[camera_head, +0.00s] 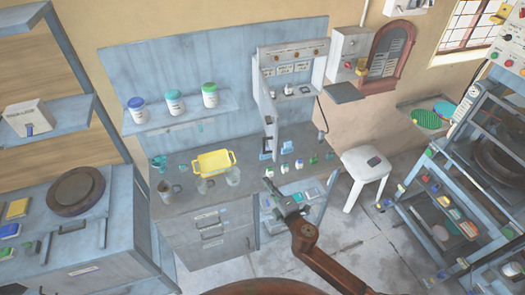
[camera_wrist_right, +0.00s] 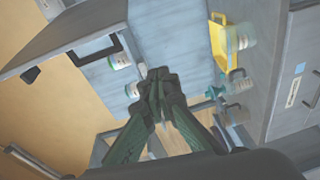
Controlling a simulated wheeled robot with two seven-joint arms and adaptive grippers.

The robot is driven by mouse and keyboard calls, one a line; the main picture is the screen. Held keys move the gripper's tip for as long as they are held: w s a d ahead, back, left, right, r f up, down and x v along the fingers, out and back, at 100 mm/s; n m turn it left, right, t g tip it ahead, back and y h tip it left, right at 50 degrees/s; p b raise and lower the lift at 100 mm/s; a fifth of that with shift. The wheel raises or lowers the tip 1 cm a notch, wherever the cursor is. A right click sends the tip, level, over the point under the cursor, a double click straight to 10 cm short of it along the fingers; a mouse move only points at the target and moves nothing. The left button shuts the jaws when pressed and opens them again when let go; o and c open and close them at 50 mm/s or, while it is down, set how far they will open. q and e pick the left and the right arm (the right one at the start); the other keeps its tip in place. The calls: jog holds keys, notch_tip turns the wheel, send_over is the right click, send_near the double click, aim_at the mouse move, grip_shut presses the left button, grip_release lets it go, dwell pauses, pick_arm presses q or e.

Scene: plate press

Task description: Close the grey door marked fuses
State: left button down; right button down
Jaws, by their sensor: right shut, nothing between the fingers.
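I cannot read the word fuses on any panel, so I cannot tell for sure which one is the grey door. In the head view, a tall grey cabinet (camera_head: 291,52) with small labels stands at the back of the bench. My right gripper (camera_head: 268,185) is shut and empty, in front of the bench's right end. In the right wrist view, the shut fingertips (camera_wrist_right: 160,75) are in the middle. A grey panel (camera_wrist_right: 60,38) with a black handle (camera_wrist_right: 100,46) shows to their upper left; contact is not visible. My left gripper is not in view.
A yellow tray (camera_head: 213,162) and glass jars stand on the bench (camera_head: 213,205). Lidded jars stand on the shelf (camera_head: 190,115) above. A white stool (camera_head: 367,164) stands right of my gripper, and a grey rack (camera_head: 465,180) farther right. Floor shows between them.

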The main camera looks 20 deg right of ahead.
notch_tip(320, 180, up, 5)
jog(key=a+n, duration=0.1)
jog(key=a, duration=0.1)
jog(key=r+p+x, duration=0.1)
jog(key=p+x, duration=0.1)
jog(key=x, duration=0.8)
jog(key=shift+t+y, duration=0.3)
jog(key=shift+t, duration=0.1)
jog(key=d, duration=0.2)
jog(key=s+d, duration=0.1)
jog(key=d, duration=0.1)
jog(key=shift+f, duration=0.2)
jog(key=shift+s+d, duration=0.1)
jog(key=shift+d, duration=0.1)
